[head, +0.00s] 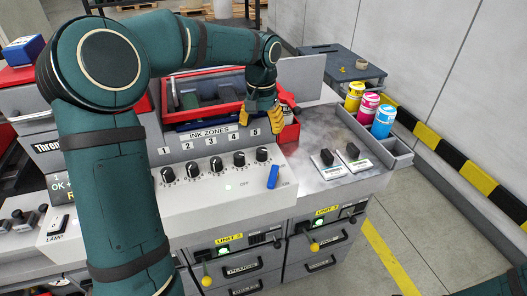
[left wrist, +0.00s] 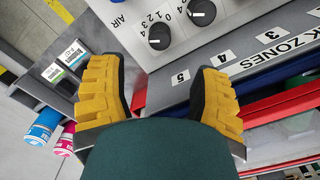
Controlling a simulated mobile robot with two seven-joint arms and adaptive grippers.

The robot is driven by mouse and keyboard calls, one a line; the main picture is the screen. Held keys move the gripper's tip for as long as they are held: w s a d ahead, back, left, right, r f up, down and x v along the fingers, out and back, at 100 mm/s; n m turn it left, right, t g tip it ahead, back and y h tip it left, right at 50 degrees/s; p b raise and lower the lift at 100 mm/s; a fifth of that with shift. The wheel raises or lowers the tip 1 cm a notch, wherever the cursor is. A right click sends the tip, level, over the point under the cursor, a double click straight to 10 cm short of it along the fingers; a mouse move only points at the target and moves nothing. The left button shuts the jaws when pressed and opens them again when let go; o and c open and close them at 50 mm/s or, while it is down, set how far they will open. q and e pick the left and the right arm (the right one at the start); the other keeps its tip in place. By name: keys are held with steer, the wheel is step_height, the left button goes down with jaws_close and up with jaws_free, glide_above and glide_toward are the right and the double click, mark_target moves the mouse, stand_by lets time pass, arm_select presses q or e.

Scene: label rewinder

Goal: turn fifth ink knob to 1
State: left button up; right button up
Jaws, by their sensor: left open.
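The fifth ink knob (head: 262,154) is a black round dial at the right end of a row of several on the light grey panel. It also shows in the left wrist view (left wrist: 160,36), with small numbers beside it and a pale mark on its face. I cannot tell for sure which number it points to. My left gripper (head: 263,120) has yellow fingers and is open and empty. It hangs behind and above the knob, near the "5" label, apart from it. In the left wrist view the knob lies beyond the gap between the fingers (left wrist: 155,82). My right gripper does not show.
The fourth knob (head: 239,158) sits close to the left of the fifth. A blue lever (head: 272,176) stands just in front. A red-edged tray (head: 205,100) lies behind the panel.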

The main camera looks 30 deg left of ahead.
mark_target(262, 149)
arm_select(q)
step_height(262, 149, down, 10)
steer(key=shift+w+b, duration=0.1)
steer(key=shift+b, duration=0.4)
jaws_close()
